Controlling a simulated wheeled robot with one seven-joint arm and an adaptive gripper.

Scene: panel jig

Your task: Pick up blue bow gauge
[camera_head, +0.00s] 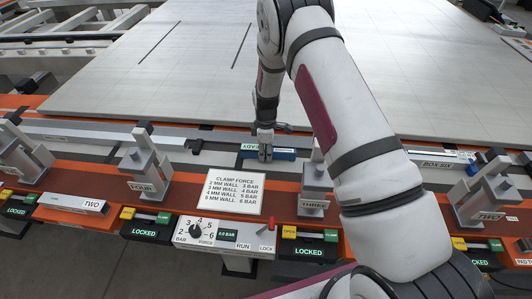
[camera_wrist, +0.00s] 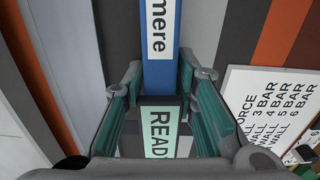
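The blue bow gauge is a long blue bar with a white lettered label. It lies on the jig rail behind the clamp force sign, and its right part (camera_head: 284,154) shows beside my gripper (camera_head: 265,153). In the wrist view the blue bow gauge (camera_wrist: 160,72) runs up between the two fingertips of my gripper (camera_wrist: 160,80). The fingers stand close on either side of it. I cannot tell whether they touch it. A dark block with a pale green READY panel (camera_wrist: 159,131) sits at the near end of the bar, between the fingers.
A large grey panel (camera_head: 150,75) lies behind the rail. Upright clamps FOUR (camera_head: 145,165) and THREE (camera_head: 314,190) flank the white clamp force sign (camera_head: 234,192). A control box (camera_head: 225,236) stands in front. A grey bar marked BOX 50 (camera_head: 437,164) lies at right.

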